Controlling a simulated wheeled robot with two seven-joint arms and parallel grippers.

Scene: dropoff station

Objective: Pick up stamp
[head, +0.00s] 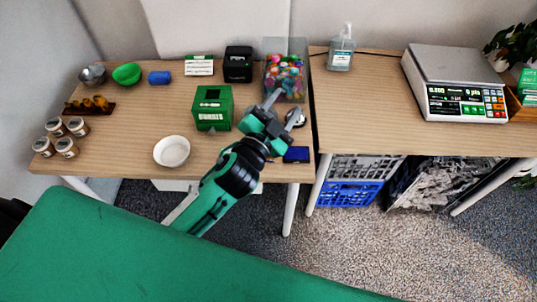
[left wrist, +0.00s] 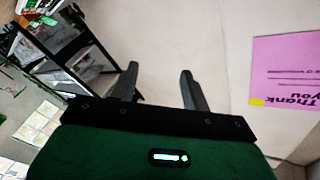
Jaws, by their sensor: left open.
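My left gripper (head: 285,102) is raised over the right part of the left table. It is open and empty, and its two fingers also show spread apart in the left wrist view (left wrist: 160,88). A small dark and pale object (head: 299,119), perhaps the stamp, shows just beside the fingers in the head view. It is partly covered, and I cannot tell its shape for certain. A dark blue flat pad (head: 297,154) lies near the table's front right corner. No stamp shows in the left wrist view. My right gripper is not in view.
A clear bin of colourful items (head: 287,68) stands behind the gripper, and a green box (head: 212,108) to its left. A white bowl (head: 172,151) sits near the front edge. A scale (head: 455,82) stands on the right table. The left wrist view shows a pink sign (left wrist: 285,72).

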